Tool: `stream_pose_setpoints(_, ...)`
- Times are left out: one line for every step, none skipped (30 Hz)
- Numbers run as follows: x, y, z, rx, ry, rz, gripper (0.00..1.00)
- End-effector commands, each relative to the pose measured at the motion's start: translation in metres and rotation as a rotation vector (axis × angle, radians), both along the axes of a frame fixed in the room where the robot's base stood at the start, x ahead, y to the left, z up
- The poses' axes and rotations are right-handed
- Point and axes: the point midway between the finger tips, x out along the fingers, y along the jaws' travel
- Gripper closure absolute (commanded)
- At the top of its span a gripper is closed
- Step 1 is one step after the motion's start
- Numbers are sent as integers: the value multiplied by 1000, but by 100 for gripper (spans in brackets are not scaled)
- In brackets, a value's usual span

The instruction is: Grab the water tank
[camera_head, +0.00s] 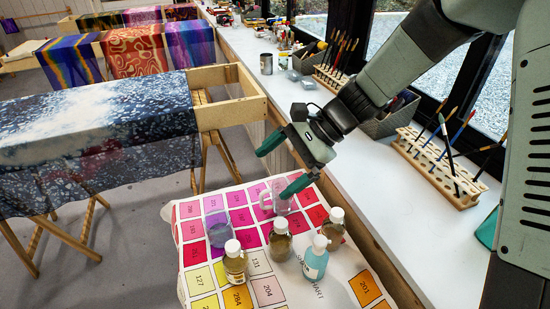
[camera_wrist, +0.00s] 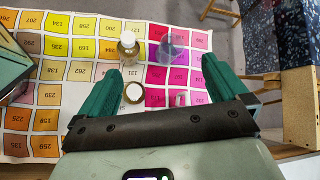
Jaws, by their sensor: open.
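Two clear vessels stand on the color chart, and I cannot tell for sure which is the water tank. One is a clear mug-like vessel with a handle (camera_head: 277,198), close to my gripper's lower finger in the head view. The other is a clear cup (camera_head: 220,232) farther left, which also shows in the wrist view (camera_wrist: 171,50). My gripper (camera_head: 284,165) is open and empty above the chart, its two green fingers wide apart. In the wrist view, a clear shape (camera_wrist: 180,99) near the gripper's dark bar (camera_wrist: 160,125) is partly hidden.
Several capped bottles stand near the clear vessels: a brown one (camera_head: 235,262), another (camera_head: 280,240), one at the right (camera_head: 334,228) and a blue one (camera_head: 315,258). A wooden brush rack (camera_head: 438,168) stands on the white counter (camera_head: 330,125). A fabric-draped frame (camera_head: 235,112) stands left.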

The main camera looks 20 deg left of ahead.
Motion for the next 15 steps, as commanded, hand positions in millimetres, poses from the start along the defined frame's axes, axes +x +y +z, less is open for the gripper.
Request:
stream_pose_setpoints(-2, 18, -20, 25, 91, -26, 0)
stream_pose_setpoints(-3, 28, -29, 39, 141, -46, 0)
stream_pose_setpoints(-4, 41, -41, 56, 205, -72, 0)
stream_pose_setpoints(-4, 50, -49, 67, 251, -93, 0)
stream_pose_setpoints(-6, 59, -57, 78, 298, -114, 0)
stream_pose_setpoints(-7, 70, -68, 91, 354, -139, 0)
stream_pose_setpoints(-9, 77, -75, 99, 395, -157, 0)
stream_pose_setpoints(-10, 84, -81, 106, 431, -174, 0)
stream_pose_setpoints(-12, 91, -89, 115, 476, -193, 0)
stream_pose_setpoints(-13, 96, -94, 120, 504, -208, 0)
stream_pose_setpoints(-13, 100, -98, 124, 529, -220, 0)
stream_pose_setpoints(-14, 104, -103, 129, 556, -234, 0)
stream_pose_setpoints(-15, 107, -106, 132, 572, -241, 0)
stream_pose_setpoints(-15, 109, -108, 135, 585, -247, 0)
stream_pose_setpoints(-16, 111, -111, 136, 598, -254, 0)
